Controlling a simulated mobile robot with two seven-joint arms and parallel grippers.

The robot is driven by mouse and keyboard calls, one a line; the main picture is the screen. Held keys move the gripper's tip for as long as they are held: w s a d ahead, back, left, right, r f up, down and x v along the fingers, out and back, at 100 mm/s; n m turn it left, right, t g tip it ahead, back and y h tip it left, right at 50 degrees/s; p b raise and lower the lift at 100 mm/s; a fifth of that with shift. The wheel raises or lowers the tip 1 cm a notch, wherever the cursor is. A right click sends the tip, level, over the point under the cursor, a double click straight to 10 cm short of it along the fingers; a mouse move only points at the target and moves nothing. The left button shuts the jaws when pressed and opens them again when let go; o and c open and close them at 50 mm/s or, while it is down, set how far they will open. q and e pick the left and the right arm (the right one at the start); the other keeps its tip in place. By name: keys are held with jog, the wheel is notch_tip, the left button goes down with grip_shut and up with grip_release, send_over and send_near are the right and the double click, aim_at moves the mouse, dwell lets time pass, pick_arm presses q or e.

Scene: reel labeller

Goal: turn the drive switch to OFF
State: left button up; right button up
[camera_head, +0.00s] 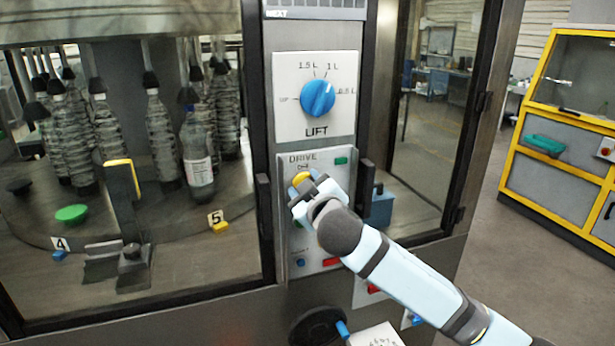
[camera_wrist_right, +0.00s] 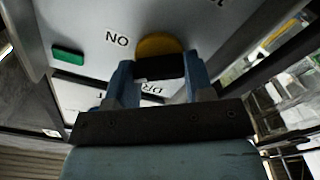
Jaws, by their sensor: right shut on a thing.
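The drive switch (camera_head: 301,178) is a yellow round knob on the grey DRIVE panel (camera_head: 287,225), below the LIFT plate. My right gripper (camera_head: 305,190) reaches it from the lower right and hides much of it. In the right wrist view the yellow switch (camera_wrist_right: 158,44) shows between the fingers of my right gripper (camera_wrist_right: 160,68), which is shut on it. ON lettering appears upside down beside the knob there. The switch's pointer is hidden, so its exact setting cannot be told. My left gripper is in neither view.
A blue LIFT dial (camera_head: 318,98) sits above the DRIVE panel. A green button (camera_wrist_right: 68,56) is beside the switch. Dark handles (camera_head: 264,215) flank the panel. Bottles (camera_head: 198,155) stand behind glass at left. A yellow-framed cabinet (camera_head: 560,190) stands at far right, with open floor before it.

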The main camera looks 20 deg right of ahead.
jog(key=n+p, duration=0.4)
jog(key=n, duration=0.1)
jog(key=shift+r+n, duration=0.15)
jog(key=shift+n, duration=0.15)
jog(key=shift+a+n+p, duration=0.1)
jog(key=shift+n+p, duration=1.05)
jog(key=shift+n, duration=0.05)
jog(key=shift+f+n+p, duration=0.25)
jog(key=shift+n+p, duration=0.6)
jog(key=shift+n, duration=0.65)
jog(key=o, duration=0.9)
jog(key=shift+o, duration=0.2)
jog(key=shift+f, duration=0.1)
